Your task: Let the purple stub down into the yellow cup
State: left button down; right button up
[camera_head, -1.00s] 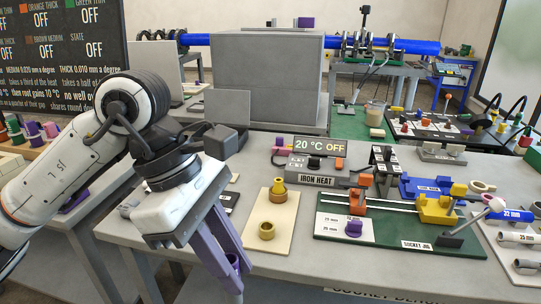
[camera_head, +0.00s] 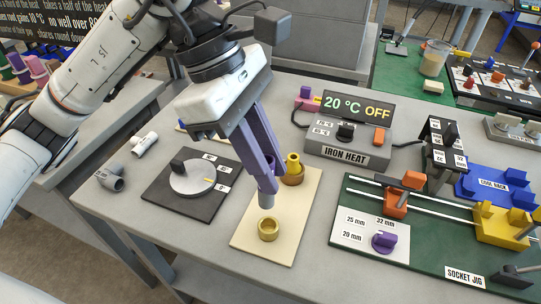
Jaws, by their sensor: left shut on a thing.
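My left gripper (camera_head: 265,178) has long purple fingers pointing down and is shut on the purple stub (camera_head: 272,165). Little of the stub shows between the fingers, and a grey end (camera_head: 267,201) sticks out below them. Two yellow cup-like pieces stand on a cream board. The short open yellow cup (camera_head: 268,231) is at the board's near end, just below the grey end in the picture, with a small gap between. The taller stepped yellow piece (camera_head: 293,172) stands further back, close to the right of the fingers. My right gripper is not in view.
The cream board (camera_head: 296,215) lies between a dark dial plate (camera_head: 162,204) on the left and the green socket jig (camera_head: 350,262) on the right. The iron heat box (camera_head: 365,148) stands behind. Bare table is in front.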

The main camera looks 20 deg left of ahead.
aim_at(270, 206)
pick_arm(q)
jog(key=shift+d+f+b, duration=0.1)
jog(key=shift+b, duration=0.2)
jog(key=shift+w+f+b, duration=0.1)
jog(key=shift+f+b, duration=0.7)
jog(key=shift+f, duration=0.05)
jog(key=shift+f+b, duration=1.55)
jog(key=shift+f, duration=0.35)
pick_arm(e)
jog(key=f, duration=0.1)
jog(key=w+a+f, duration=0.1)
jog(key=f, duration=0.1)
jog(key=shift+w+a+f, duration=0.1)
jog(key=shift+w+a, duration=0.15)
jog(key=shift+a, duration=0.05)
pick_arm(q)
jog(key=shift+f+b, duration=0.2)
jog(key=shift+b, duration=0.4)
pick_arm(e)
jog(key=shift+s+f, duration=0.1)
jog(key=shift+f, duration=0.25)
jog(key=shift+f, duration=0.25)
pick_arm(q)
jog(key=shift+f+b, duration=1.85)
jog(key=shift+b, duration=0.2)
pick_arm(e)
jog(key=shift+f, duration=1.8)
